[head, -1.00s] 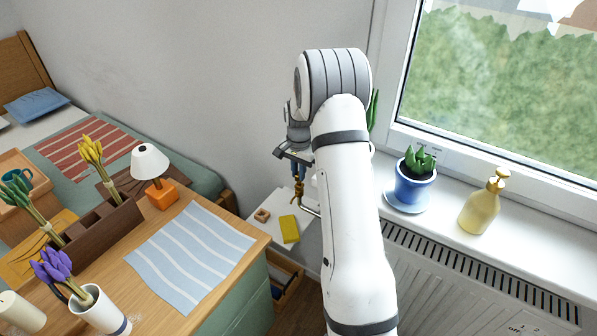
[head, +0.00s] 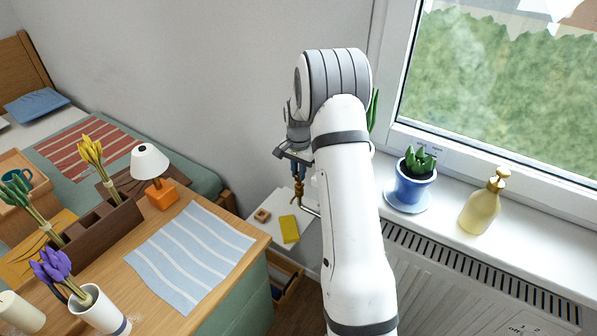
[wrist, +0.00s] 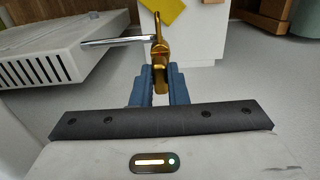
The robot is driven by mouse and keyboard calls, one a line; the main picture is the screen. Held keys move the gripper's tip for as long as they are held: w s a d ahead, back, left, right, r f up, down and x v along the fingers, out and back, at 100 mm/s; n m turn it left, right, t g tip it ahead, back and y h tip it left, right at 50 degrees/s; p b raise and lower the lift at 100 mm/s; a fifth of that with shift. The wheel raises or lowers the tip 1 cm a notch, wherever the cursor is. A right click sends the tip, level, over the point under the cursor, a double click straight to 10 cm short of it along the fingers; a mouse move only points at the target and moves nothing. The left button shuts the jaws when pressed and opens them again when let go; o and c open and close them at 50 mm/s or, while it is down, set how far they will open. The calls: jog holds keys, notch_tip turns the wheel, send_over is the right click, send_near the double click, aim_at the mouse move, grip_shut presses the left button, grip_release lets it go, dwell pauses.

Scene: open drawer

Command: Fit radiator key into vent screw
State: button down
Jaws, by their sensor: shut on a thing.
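The brass radiator key (wrist: 158,50) is shut between the blue fingers of my gripper (wrist: 159,88) in the wrist view, its far end pointing up the picture. A thin silver vent stem (wrist: 112,41) reaches from the radiator (wrist: 55,52) to the key's far part. The stem's tip overlaps the key there, and the vent screw itself is hidden. I cannot tell whether the key is around it or just beside it. In the head view the key (head: 299,188) hangs upright under my gripper (head: 297,166), close to the stem; my arm covers part of this area.
An open drawer (head: 287,272) is below. The windowsill at right holds a blue plant pot (head: 413,190) and a yellow bottle (head: 482,207).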

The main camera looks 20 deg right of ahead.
jog(key=shift+f+b, duration=0.55)
jog(key=shift+f, duration=0.25)
dwell(0.8)
